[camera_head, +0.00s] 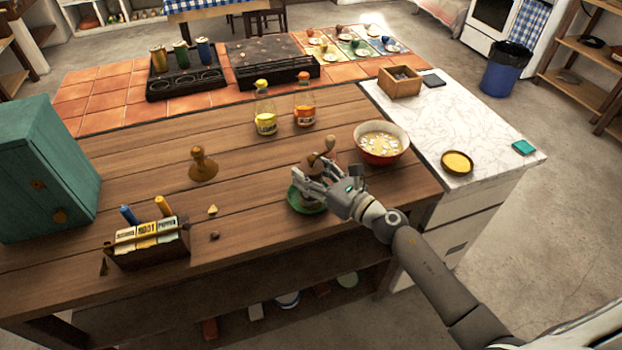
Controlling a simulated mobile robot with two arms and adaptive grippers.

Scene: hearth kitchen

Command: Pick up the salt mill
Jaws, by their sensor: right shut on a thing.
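A brown mill with a crank and a round knob on top (317,159), which I take for the salt mill, is upright toward the right of the wooden counter. My right gripper (309,183) reaches in from the lower right and is shut around its body, hiding much of it. A green saucer or dish (305,204) lies just below the gripper. I cannot tell whether the mill's base touches it. My left gripper is out of view.
Two bottles (264,115) (304,110) stand behind. A brown wooden knob-shaped thing (203,167) and a packet box (149,250) are to the left. The wood between is mostly clear.

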